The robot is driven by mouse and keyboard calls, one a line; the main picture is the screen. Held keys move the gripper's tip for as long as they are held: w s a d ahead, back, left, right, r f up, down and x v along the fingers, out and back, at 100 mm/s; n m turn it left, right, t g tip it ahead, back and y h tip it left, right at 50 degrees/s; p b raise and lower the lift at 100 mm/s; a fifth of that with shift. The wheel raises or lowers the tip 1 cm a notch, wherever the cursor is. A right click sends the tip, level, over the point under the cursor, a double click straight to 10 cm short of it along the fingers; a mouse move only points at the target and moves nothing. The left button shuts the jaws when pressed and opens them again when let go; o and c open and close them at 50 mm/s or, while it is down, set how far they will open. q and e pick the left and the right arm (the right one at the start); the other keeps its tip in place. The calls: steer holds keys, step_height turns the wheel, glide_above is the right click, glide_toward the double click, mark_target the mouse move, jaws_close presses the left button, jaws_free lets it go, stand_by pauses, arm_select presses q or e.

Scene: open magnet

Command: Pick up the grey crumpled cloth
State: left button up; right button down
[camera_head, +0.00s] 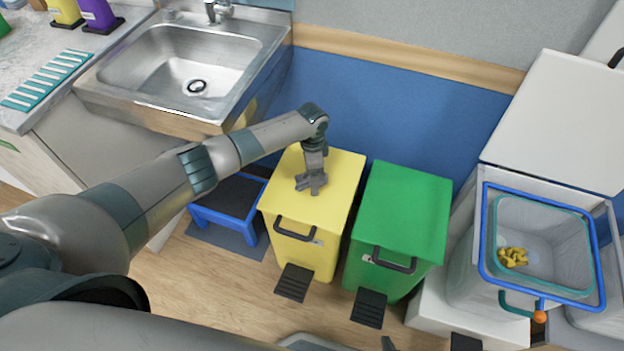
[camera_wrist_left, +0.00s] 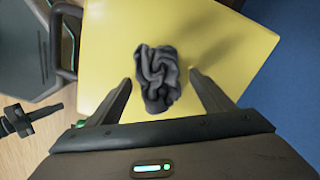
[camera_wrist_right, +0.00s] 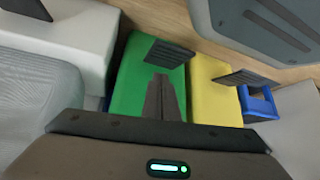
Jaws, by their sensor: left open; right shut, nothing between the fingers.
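The grey crumpled cloth (camera_wrist_left: 157,80) is a small dark bundle on the yellow lid of the yellow bin (camera_head: 338,175). My left gripper (camera_head: 312,184) points down at this lid in the head view, where I cannot clearly tell the cloth from the gripper. In the left wrist view, my left gripper (camera_wrist_left: 161,80) is open, with a finger on each side of the cloth and visible gaps between. Contact with the lid is unclear. My right gripper (camera_wrist_right: 165,98) is shut and empty, seen against the green bin (camera_wrist_right: 135,85).
The green bin (camera_head: 405,212) stands right of the yellow one. An open grey bin (camera_head: 462,275) with a blue rim holds yellow scraps (camera_head: 513,257). A blue step stool (camera_head: 229,200) stands left of the yellow bin, below the metal sink (camera_head: 185,65). A blue wall is behind.

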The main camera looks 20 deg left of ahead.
steer(key=shift+w, duration=0.1)
